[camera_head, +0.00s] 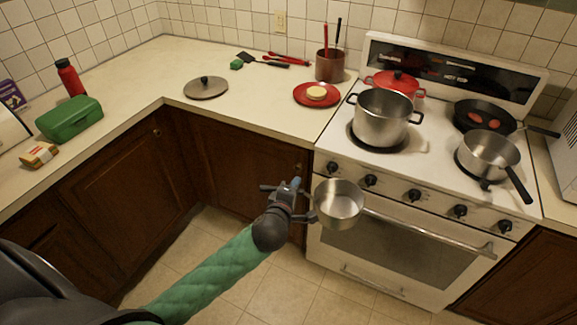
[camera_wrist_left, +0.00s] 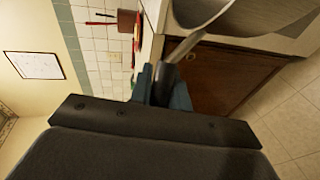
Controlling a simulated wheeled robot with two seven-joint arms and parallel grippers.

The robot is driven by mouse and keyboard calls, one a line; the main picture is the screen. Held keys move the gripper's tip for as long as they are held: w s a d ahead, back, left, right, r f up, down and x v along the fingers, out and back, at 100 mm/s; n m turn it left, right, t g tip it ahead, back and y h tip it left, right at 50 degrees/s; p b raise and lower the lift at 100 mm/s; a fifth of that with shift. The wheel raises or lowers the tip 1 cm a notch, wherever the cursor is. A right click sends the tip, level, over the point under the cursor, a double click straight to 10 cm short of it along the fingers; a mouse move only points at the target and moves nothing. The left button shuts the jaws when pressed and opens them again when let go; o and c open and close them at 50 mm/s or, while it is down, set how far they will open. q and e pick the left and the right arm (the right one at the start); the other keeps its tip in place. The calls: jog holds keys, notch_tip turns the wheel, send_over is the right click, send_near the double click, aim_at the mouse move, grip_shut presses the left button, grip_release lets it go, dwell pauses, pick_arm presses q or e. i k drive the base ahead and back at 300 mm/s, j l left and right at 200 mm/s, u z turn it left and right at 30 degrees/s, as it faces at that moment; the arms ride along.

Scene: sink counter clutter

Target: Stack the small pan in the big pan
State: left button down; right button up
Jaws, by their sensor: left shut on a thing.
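My left gripper (camera_head: 290,197) is shut on the handle of a small steel pan (camera_head: 340,204). The pan hangs in the air in front of the stove's oven door, with its open top facing up. In the left wrist view the fingers (camera_wrist_left: 165,85) close around the dark handle, and part of the pan (camera_wrist_left: 235,15) shows at the top. A bigger steel pan (camera_head: 488,157) with a black handle sits on the front right burner, empty as far as I can see. My right gripper is not in view.
The stove (camera_head: 440,200) also holds a tall steel pot (camera_head: 382,117), a red pot (camera_head: 396,82) and a black frying pan (camera_head: 484,117) with food. On the counter are a lid (camera_head: 206,88), a red plate (camera_head: 317,95), a utensil holder (camera_head: 330,66) and a green box (camera_head: 69,119).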

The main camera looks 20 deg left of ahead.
aim_at(464, 163)
jog(key=z, duration=0.4)
jog(key=i+j+z, duration=0.1)
jog(key=z, duration=0.35)
jog(key=j+z, duration=0.6)
jog(key=z, duration=0.35)
jog(key=i, duration=0.05)
